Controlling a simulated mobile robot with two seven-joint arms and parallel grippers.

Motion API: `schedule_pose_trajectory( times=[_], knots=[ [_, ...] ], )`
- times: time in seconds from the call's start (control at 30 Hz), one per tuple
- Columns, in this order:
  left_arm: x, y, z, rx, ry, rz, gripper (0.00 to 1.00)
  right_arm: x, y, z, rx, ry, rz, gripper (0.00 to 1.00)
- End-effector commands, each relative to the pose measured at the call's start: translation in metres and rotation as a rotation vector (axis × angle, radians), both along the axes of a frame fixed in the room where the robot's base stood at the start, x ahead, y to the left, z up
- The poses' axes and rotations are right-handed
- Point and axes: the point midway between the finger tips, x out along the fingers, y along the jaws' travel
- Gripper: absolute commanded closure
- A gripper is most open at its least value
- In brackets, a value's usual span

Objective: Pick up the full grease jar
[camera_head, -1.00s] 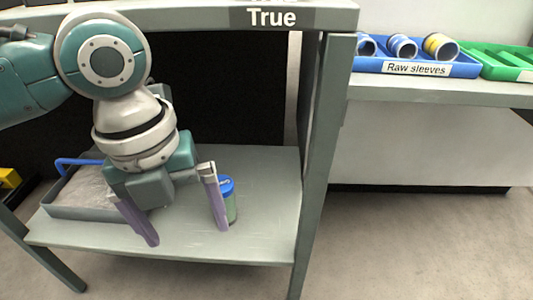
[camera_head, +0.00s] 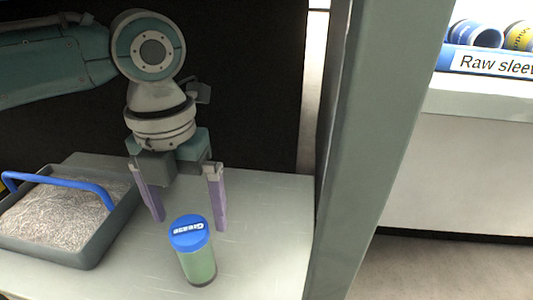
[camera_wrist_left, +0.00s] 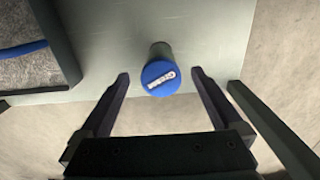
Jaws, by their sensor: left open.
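The grease jar (camera_head: 199,265) stands upright on the lower shelf, with a blue lid labelled "Grease" and a see-through body showing pale green contents. My left gripper (camera_head: 188,222) is open and empty, pointing down behind the jar in the head view, apart from it. In the left wrist view the jar's blue lid (camera_wrist_left: 160,78) lies ahead of the open left gripper (camera_wrist_left: 160,76), between the lines of its two fingers. Neither finger touches the jar. My right gripper is in no view.
A grey tray (camera_head: 94,250) with a blue handle and shredded fill stands left of the jar on the shelf (camera_head: 270,220). A blue bin labelled "Raw sleeves" (camera_head: 490,62) sits on a bench beyond.

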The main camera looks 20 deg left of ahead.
Motion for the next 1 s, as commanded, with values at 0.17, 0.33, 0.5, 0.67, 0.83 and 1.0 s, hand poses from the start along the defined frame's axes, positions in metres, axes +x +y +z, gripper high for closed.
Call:
schedule_pose_trajectory(
  times=[0.17, 0.33, 0.5, 0.67, 0.83, 1.0],
  knots=[
    [0.0, 0.0, -0.03, -0.001, 0.001, 0.001, 0.0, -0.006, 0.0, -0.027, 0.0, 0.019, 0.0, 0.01],
    [-0.001, -0.001, -0.043, -0.001, 0.0, 0.001, 0.0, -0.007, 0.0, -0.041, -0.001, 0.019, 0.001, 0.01],
    [-0.003, -0.002, -0.069, 0.0, 0.0, 0.001, 0.0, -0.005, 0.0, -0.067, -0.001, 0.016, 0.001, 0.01],
    [-0.003, -0.002, -0.081, 0.001, -0.001, 0.001, 0.0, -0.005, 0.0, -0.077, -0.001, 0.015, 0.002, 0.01],
    [-0.003, -0.002, -0.078, 0.001, -0.001, 0.001, 0.0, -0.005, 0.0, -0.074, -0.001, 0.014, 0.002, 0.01],
    [-0.003, -0.002, -0.078, 0.001, -0.001, 0.001, 0.16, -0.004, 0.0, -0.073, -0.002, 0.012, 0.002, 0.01]
  ],
)
